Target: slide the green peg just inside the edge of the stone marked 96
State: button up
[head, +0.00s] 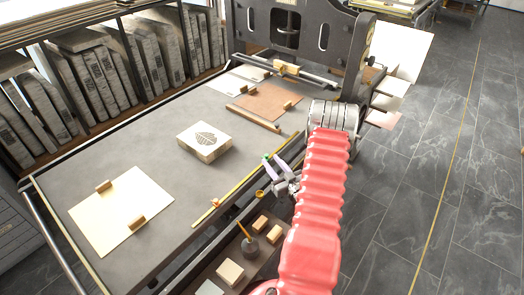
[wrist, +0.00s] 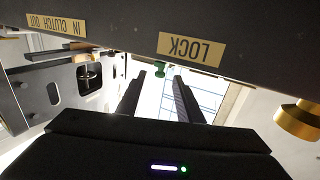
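A small green thing (head: 267,156), perhaps the peg, shows at the near edge of the press bed, by the tip of my gripper (head: 275,168). In the wrist view a green piece (wrist: 160,70) shows just below the LOCK label, beyond the fingertips. My gripper (wrist: 160,83) has its two dark fingers apart, with bright background between them and nothing visibly held. A pale stone block (head: 204,141) with a dark round drawing lies on the bed. I cannot read a 96 on it in either view.
A yellow strip (head: 236,189) runs along the bed's near edge. A paper sheet (head: 118,218) with wooden blocks lies at left. The press frame (head: 300,40) rises behind. A brass knob (wrist: 298,120) is at the wrist view's right.

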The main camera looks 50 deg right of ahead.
aim_at(262, 155)
jog(key=x, duration=0.9)
jog(key=shift+s, duration=0.1)
jog(key=shift+c, duration=0.4)
grip_shut()
